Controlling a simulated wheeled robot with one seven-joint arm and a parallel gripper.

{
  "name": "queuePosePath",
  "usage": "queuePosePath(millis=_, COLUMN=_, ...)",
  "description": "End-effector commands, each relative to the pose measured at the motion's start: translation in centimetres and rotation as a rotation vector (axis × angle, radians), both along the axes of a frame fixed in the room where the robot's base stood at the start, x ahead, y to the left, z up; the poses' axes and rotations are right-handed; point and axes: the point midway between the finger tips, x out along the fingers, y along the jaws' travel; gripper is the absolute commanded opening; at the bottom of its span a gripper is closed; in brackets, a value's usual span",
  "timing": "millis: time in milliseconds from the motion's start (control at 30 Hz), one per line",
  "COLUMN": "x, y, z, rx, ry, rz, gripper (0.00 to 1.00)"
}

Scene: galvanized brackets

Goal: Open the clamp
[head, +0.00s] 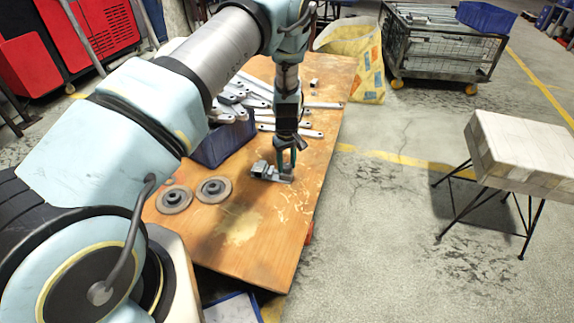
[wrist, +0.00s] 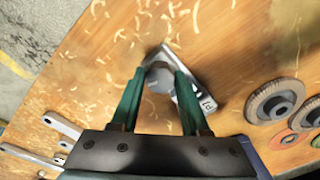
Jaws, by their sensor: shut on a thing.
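The clamp (head: 264,171) is a small grey metal piece lying on the wooden workbench (head: 240,233). In the wrist view the clamp (wrist: 187,98) lies just beyond and between the fingers, with a flat marked plate at its right side. My gripper (head: 289,165) reaches straight down to it from above. In the wrist view my gripper (wrist: 161,73) has its two green fingers on either side of a grey part of the clamp, shut on it with a gap between the fingers. The exact contact and the clamp's jaw opening are hard to make out.
Two grinding discs (head: 213,189) lie left of the clamp. A blue bin (head: 214,148) and several metal brackets (head: 312,133) lie behind. A yellow bag (head: 358,62), a wire cart (head: 440,52) and a stool (head: 520,150) stand off the bench.

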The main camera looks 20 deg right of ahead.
Motion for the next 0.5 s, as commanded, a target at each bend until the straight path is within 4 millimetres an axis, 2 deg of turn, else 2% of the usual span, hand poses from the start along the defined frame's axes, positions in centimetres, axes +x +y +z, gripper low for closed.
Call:
queuePosePath(millis=100, x=-0.05, y=-0.04, z=0.08, rx=0.001, ry=0.0, rz=0.211, gripper=0.0)
queuePosePath(millis=233, x=-0.02, y=-0.01, z=0.05, rx=0.001, ry=0.0, rz=0.402, gripper=0.0)
queuePosePath(millis=333, x=-0.03, y=-0.02, z=0.02, rx=0.001, ry=0.0, rz=0.473, gripper=0.0)
queuePosePath(millis=500, x=-0.02, y=-0.03, z=0.0, rx=0.0, ry=0.0, rz=0.488, gripper=0.0)
